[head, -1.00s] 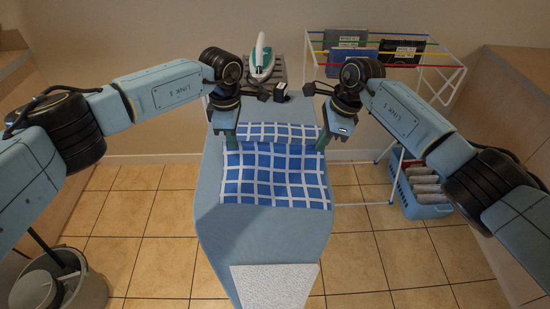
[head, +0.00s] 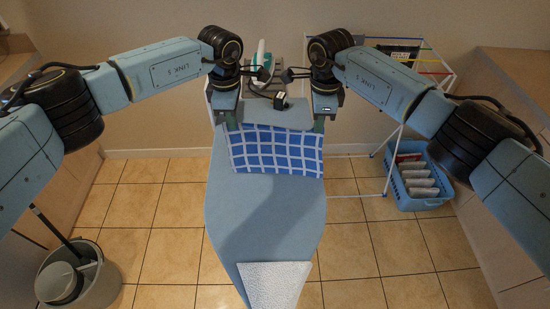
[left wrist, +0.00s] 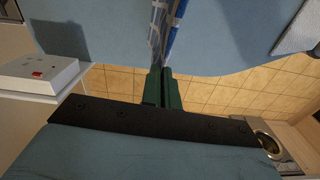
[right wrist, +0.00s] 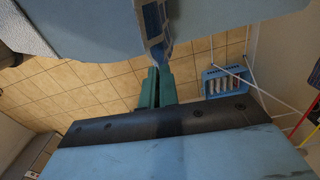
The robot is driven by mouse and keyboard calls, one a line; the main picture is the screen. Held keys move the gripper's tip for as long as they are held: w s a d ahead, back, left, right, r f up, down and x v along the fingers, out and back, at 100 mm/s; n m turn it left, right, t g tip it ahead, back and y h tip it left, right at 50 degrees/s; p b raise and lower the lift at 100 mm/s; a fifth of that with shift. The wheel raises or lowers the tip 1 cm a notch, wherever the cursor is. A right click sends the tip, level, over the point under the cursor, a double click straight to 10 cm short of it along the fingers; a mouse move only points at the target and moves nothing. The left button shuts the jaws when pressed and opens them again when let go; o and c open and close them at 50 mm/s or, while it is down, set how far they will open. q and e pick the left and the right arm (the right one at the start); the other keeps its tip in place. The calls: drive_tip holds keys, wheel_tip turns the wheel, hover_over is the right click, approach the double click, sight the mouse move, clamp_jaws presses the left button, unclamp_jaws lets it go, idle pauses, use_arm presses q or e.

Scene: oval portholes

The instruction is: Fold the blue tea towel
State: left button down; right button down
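The blue tea towel (head: 275,152), with a white grid pattern, is at the far part of the ironing board (head: 265,210). My left gripper (head: 229,121) is at its far left corner and my right gripper (head: 318,125) at its far right corner. In the left wrist view the green fingers (left wrist: 163,76) are close together with a strip of towel (left wrist: 166,30) between their tips. In the right wrist view the fingers (right wrist: 157,76) are likewise closed on a towel edge (right wrist: 153,28). The towel's far edge is partly hidden by my grippers.
A white and teal iron (head: 262,58) stands beyond the board. A drying rack (head: 425,75) and a blue basket (head: 418,178) are to the right. A grey bucket (head: 75,275) is at lower left. A pale speckled cloth (head: 272,280) lies on the near end; the board's middle is bare.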

drive_tip(key=shift+r+p, duration=2.3)
drive_tip(key=shift+r, duration=0.45)
